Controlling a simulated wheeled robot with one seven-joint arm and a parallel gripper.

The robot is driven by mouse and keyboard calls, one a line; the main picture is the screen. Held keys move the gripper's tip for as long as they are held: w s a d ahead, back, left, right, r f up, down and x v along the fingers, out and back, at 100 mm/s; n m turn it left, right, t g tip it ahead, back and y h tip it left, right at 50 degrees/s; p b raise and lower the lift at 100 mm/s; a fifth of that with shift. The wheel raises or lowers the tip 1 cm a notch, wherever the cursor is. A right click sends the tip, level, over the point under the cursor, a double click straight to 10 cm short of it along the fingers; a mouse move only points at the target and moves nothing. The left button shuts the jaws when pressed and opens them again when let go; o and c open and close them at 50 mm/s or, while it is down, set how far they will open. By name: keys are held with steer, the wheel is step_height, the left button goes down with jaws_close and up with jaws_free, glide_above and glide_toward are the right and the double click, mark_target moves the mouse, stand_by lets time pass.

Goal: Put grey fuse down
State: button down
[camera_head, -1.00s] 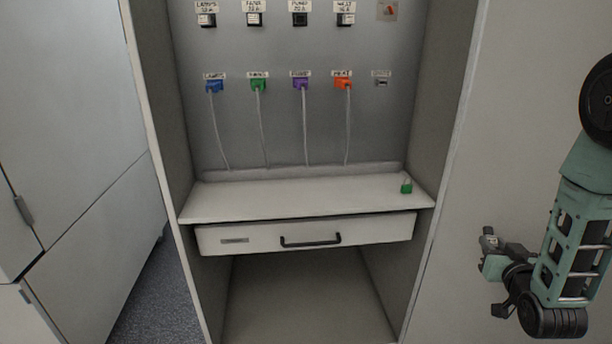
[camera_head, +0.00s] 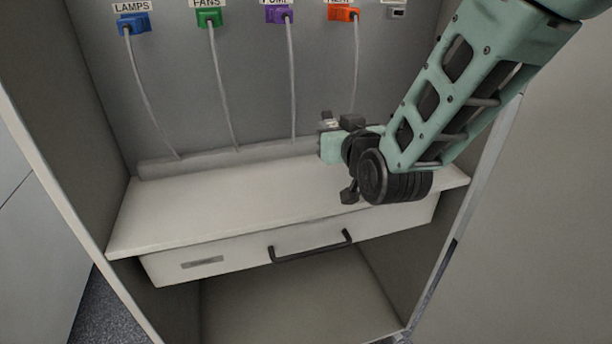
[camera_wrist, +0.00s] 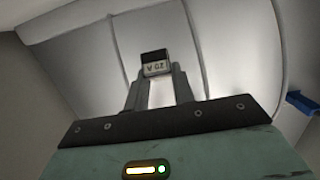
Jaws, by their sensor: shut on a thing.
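The fuse (camera_wrist: 155,64) shows in the wrist view as a small block with a dark top and a light face bearing an upside-down "20 A" label. My gripper (camera_wrist: 156,84) is shut on it, with the fuse held at the fingertips. In the head view my gripper (camera_head: 328,124) is above the right half of the white shelf (camera_head: 190,205), pointing left and towards the back panel. The fuse is too small there to make out clearly.
The back panel (camera_head: 180,90) carries blue (camera_head: 133,23), green (camera_head: 211,17), purple (camera_head: 279,14) and orange (camera_head: 343,14) plugs with hanging cables. A drawer (camera_head: 225,258) with a black handle (camera_head: 312,246) is below the shelf. The shelf's left half is clear.

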mark_target(332, 184)
step_height(332, 184, down, 9)
steer(key=shift+f, duration=0.15)
steer(key=shift+f, duration=0.1)
stand_by(0.3)
steer(key=shift+f+b, duration=0.15)
steer(key=shift+b, duration=0.2)
steer(key=c, duration=1.2)
jaws_free()
steer(key=shift+o, duration=0.2)
